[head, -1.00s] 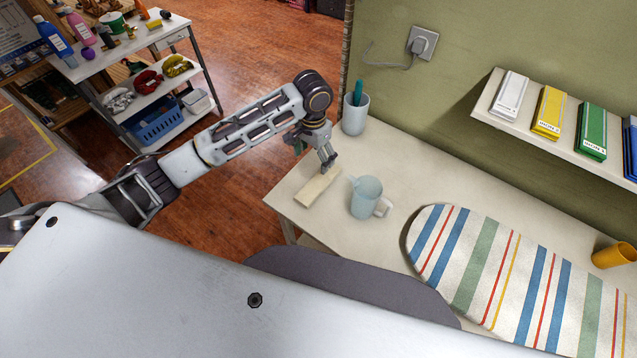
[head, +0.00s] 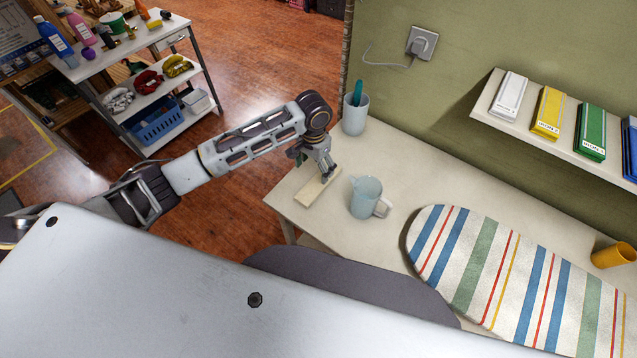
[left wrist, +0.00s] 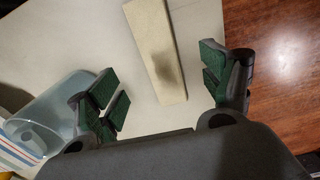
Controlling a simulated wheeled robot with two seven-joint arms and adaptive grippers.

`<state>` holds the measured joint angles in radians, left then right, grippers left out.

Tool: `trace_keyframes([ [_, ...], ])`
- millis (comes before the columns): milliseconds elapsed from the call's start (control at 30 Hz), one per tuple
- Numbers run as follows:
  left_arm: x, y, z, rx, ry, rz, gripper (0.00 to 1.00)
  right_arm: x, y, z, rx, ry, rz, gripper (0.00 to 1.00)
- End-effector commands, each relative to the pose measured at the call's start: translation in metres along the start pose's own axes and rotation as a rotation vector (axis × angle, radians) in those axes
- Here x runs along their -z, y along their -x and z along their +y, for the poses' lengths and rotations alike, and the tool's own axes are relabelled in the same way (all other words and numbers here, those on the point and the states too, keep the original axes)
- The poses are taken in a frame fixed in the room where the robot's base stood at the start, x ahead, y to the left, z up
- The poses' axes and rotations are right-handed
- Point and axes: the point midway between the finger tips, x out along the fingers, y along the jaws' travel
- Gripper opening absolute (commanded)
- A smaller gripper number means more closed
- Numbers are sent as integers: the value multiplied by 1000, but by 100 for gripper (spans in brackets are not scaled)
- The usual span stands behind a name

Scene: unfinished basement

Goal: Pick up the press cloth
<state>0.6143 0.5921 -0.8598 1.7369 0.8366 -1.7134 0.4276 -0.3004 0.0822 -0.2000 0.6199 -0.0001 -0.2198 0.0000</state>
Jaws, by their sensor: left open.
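The press cloth (head: 316,188) is a flat, pale beige strip lying near the left corner of the white table (head: 345,238). It also shows in the left wrist view (left wrist: 156,45), with a dark shadow on it. My left gripper (head: 327,175) is open above the cloth in the head view. In the left wrist view its green-padded fingers (left wrist: 165,85) stand wide apart, with the cloth between and beyond them; I see no contact there. My right gripper is not in view.
A clear blue jug (head: 366,198) stands just right of the cloth; it also shows at the left of the wrist view (left wrist: 55,105). A cup with a teal item (head: 355,115) stands behind. A striped ironing board (head: 500,275) lies to the right. A shelf (head: 540,133) hangs on the wall.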

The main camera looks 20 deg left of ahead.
Motion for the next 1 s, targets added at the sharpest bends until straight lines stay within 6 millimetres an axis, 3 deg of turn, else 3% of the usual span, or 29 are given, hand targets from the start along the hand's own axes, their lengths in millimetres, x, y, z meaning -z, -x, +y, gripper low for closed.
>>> trace_keyframes([
  [300,0,-33,0,0,0,0,80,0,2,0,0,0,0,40],
  [767,0,-37,0,1,0,-1,80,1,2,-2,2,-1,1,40],
  [1000,0,-55,2,1,0,-2,80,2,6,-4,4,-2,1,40],
])
